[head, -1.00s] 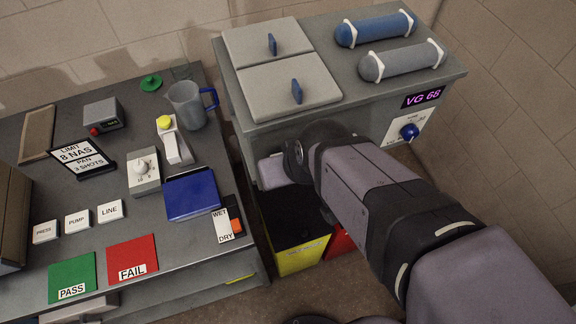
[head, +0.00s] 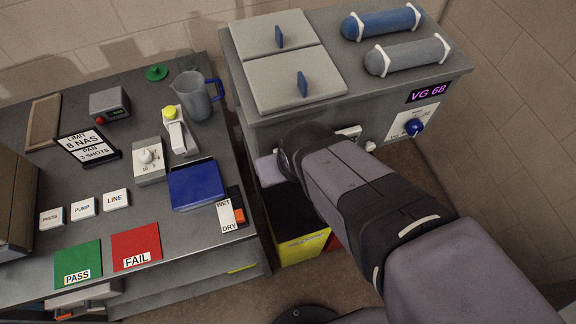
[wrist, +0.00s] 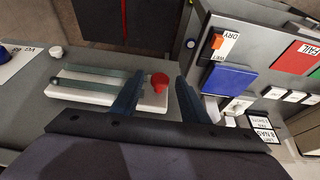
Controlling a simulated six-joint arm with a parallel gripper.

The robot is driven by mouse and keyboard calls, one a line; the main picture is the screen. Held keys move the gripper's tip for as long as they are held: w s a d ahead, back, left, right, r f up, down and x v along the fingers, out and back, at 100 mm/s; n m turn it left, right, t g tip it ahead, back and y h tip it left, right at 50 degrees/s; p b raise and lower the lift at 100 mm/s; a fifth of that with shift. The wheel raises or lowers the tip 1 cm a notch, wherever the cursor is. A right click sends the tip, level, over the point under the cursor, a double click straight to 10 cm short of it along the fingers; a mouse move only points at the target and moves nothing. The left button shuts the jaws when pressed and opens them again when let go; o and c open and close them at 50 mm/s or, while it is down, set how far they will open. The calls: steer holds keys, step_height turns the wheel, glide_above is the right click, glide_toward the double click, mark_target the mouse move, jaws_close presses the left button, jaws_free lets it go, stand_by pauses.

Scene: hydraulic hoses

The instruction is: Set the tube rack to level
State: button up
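What looks like the tube rack (wrist: 95,97) is a pale plate on the grey cabinet front, with two slim grey-green tubes along it in the wrist view. A red knob (wrist: 159,81) is at its right end. My gripper (wrist: 160,75) is open, one finger on each side of the red knob in the picture; I cannot tell whether they touch it. In the head view only a small pale part of the rack (head: 349,132) shows beside my arm, and my fingers are hidden. Its tilt is unclear.
The grey cabinet (head: 290,115) carries two lids and two cylinders, with a blue dial (head: 414,127) in front. A small white knob (wrist: 56,51) sits near the rack. The bench (head: 205,140) at left holds a jug (head: 193,96) and a blue pad (head: 197,185). A yellow bin (head: 303,249) stands below.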

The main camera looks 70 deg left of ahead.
steer(key=b+v, duration=0.2)
steer(key=v, duration=0.5)
steer(key=shift+r, duration=0.2)
stand_by(0.5)
steer(key=w+d+f+h, duration=0.1)
steer(key=d+f+h, duration=0.1)
steer(key=d+f, duration=0.65)
steer(key=w+d+f+m+h, duration=0.25)
steer(key=w+d+f, duration=0.25)
steer(key=w+d, duration=0.35)
steer(key=w+d+m, duration=0.4)
steer(key=d+m, duration=0.1)
steer(key=d, duration=0.4)
steer(key=w+d+m, duration=0.5)
steer(key=d, duration=0.4)
steer(key=w+d+f+m, duration=0.1)
steer(key=w+d+m, duration=0.3)
steer(key=d, duration=0.5)
steer(key=shift+w+d+m, duration=0.2)
steer(key=shift+w+m, duration=0.2)
steer(key=shift+m, duration=0.35)
